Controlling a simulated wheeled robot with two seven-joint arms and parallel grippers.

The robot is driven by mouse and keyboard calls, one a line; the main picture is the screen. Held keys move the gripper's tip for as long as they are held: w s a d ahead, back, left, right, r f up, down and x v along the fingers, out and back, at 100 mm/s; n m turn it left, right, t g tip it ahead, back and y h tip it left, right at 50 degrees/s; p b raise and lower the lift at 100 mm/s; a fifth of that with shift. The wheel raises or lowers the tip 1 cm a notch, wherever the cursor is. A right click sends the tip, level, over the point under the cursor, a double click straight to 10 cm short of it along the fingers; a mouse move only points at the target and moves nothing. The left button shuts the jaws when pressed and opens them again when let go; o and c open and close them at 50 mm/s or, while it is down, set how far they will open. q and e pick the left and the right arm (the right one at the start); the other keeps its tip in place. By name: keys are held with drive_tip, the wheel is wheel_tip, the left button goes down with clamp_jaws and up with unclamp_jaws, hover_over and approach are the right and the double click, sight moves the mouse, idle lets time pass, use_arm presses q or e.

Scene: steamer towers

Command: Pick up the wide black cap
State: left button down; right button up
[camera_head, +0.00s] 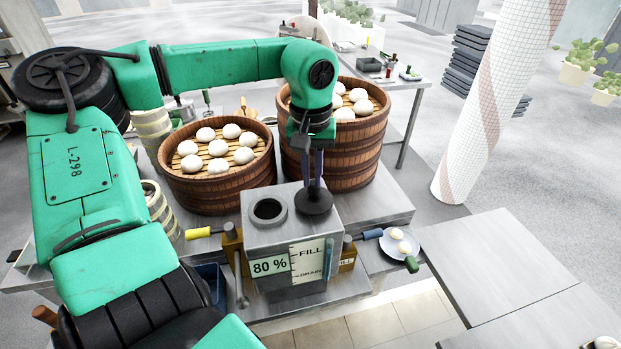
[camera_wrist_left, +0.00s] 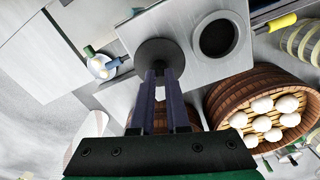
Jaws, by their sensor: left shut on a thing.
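The wide black cap (camera_head: 314,204) is a dark round disc at the right side of the grey metal tank's top (camera_head: 290,205). My left gripper (camera_head: 313,186) reaches down from above with its fingers closed on the cap's middle. The left wrist view shows the cap (camera_wrist_left: 160,52) between the tips of the left gripper (camera_wrist_left: 160,73). I cannot tell whether the cap touches the tank top or hangs just above it. The tank's round opening (camera_head: 267,209) lies uncovered to the left of the cap. My right gripper is out of view.
Two wooden steamers with white buns, the left one (camera_head: 225,190) and the right one (camera_head: 345,160), stand behind the tank. A plate (camera_head: 401,244) with small buns sits to the right. A yellow-handled valve (camera_head: 199,233) sticks out left. Bare tabletop (camera_head: 490,260) lies farther right.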

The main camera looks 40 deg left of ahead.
sight(312, 181)
use_arm(q)
drive_tip(key=shift+w+a+r+p, duration=0.3)
drive_tip(key=shift+w+r+p, duration=0.3)
drive_tip(key=shift+p, duration=0.4)
drive_tip(key=shift+w+a+r+g, duration=0.1)
drive_tip(key=shift+r+g, duration=0.2)
drive_tip(key=shift+r+p, duration=0.4)
drive_tip(key=shift+p, duration=0.1)
drive_tip(key=shift+s+r, duration=0.2)
drive_tip(key=shift+s, duration=0.15)
drive_tip(key=c, duration=1.2)
unclamp_jaws()
drive_tip(key=shift+o, duration=0.6)
drive_tip(key=shift+w, duration=0.25)
